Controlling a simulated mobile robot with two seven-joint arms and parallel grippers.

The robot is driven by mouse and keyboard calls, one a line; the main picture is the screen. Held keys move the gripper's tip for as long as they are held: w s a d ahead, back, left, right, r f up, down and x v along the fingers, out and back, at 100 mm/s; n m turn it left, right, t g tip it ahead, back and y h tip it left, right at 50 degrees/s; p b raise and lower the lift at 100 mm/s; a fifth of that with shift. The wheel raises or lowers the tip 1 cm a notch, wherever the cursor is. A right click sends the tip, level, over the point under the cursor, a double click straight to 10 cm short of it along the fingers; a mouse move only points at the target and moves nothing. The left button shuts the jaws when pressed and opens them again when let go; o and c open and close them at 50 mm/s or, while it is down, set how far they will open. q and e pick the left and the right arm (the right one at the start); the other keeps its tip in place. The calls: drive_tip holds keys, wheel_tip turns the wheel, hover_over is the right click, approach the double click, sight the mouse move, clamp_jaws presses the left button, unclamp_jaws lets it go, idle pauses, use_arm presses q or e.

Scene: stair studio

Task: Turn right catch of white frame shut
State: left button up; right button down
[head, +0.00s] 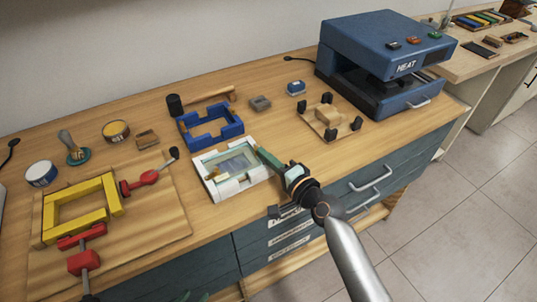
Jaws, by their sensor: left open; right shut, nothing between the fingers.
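The white frame (221,188) lies flat near the front edge of the bench, with a greyish-green pane inside it. My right gripper (263,155) is shut, with nothing visible between its fingers. Its greenish fingertips are at the right side of the frame, close to or over its edge; I cannot tell whether they touch. The right catch is too small or hidden by the fingers, so its position cannot be made out. My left gripper (192,296) barely shows at the bottom edge, below the bench front, away from the frame; its fingertips are apart.
A blue frame (211,135) sits just behind the white one. A yellow frame (49,216) with red clamps (149,178) lies on a board at left. A wooden fixture with black posts (331,130) and a blue heat press (384,60) stand at right. Drawer handles (371,181) protrude below.

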sight(253, 165)
use_arm(q)
drive_tip(key=shift+r, duration=0.2)
use_arm(e)
drive_tip(key=shift+s+a, duration=0.2)
drive_tip(key=shift+a, duration=0.25)
use_arm(q)
drive_tip(key=shift+a+r+p, duration=0.15)
drive_tip(key=shift+a+p, duration=0.15)
drive_tip(key=shift+a, duration=0.1)
use_arm(e)
drive_tip(key=shift+a, duration=0.5)
use_arm(q)
drive_tip(key=shift+r, duration=0.15)
use_arm(e)
drive_tip(key=shift+s+a, duration=0.1)
drive_tip(key=shift+a, duration=0.3)
use_arm(q)
drive_tip(key=shift+a, duration=0.15)
use_arm(e)
drive_tip(key=shift+a, duration=0.1)
use_arm(q)
drive_tip(key=shift+a, duration=0.4)
use_arm(e)
drive_tip(key=shift+a, duration=0.4)
drive_tip(key=shift+d, duration=0.1)
